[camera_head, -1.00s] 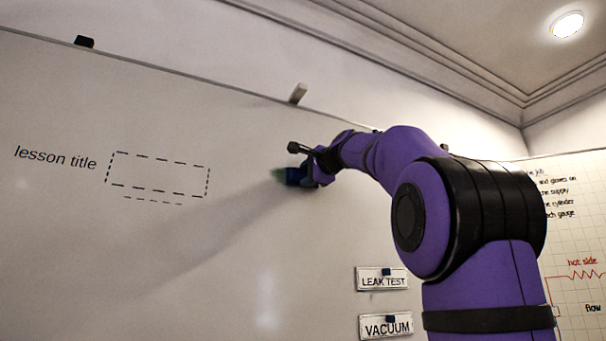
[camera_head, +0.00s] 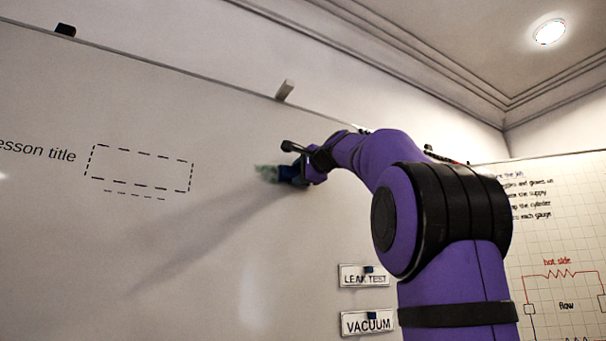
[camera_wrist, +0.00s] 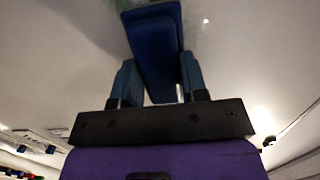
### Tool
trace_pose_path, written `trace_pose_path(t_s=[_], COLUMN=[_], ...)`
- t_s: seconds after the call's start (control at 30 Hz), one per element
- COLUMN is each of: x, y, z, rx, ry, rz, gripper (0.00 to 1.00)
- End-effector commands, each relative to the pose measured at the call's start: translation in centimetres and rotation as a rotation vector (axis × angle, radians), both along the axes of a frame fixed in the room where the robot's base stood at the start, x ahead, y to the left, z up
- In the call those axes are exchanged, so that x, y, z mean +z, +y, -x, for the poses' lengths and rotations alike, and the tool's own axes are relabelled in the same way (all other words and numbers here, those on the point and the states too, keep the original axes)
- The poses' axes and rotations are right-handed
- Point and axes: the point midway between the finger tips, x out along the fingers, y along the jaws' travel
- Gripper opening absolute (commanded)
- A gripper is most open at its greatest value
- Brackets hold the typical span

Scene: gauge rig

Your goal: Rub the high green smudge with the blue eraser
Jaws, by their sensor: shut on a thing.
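The green smudge (camera_head: 267,173) is a pale green patch high on the whiteboard (camera_head: 215,255), to the right of the dashed box. The blue eraser (camera_head: 289,174) is at the smudge's right edge in the head view. My gripper (camera_head: 300,172) is shut on the eraser, which shows between the two fingers in the wrist view (camera_wrist: 157,55). In that view a green trace (camera_wrist: 125,4) shows at the top, just beyond the eraser's far end. The eraser is at or very near the board; I cannot tell whether it touches. Part of the smudge may be hidden behind it.
The words "lesson title" and a dashed box (camera_head: 140,172) are left of the smudge. LEAK TEST (camera_head: 364,278) and VACUUM (camera_head: 368,323) labels sit low on the board. A light clip (camera_head: 285,89) and a black one (camera_head: 65,30) are on its top edge. A gridded chart (camera_head: 560,235) stands at right.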

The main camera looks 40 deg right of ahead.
Motion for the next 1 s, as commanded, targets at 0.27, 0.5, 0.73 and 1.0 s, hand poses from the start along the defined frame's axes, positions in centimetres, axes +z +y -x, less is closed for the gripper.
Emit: trace_pose_path(t_s=[0.27, 0.5, 0.73, 1.0], x=[-0.1, -0.1, 0.0, -0.1], y=[2.0, 2.7, 4.4, 5.5], z=[-0.6, -0.7, -1.2, -1.5], rx=[0.003, 0.003, 0.003, 0.001], ry=[0.002, 0.001, 0.001, 0.001], rz=[-0.002, -0.001, -0.001, 0.000], gripper=[0.21, 0.21, 0.21, 0.21])
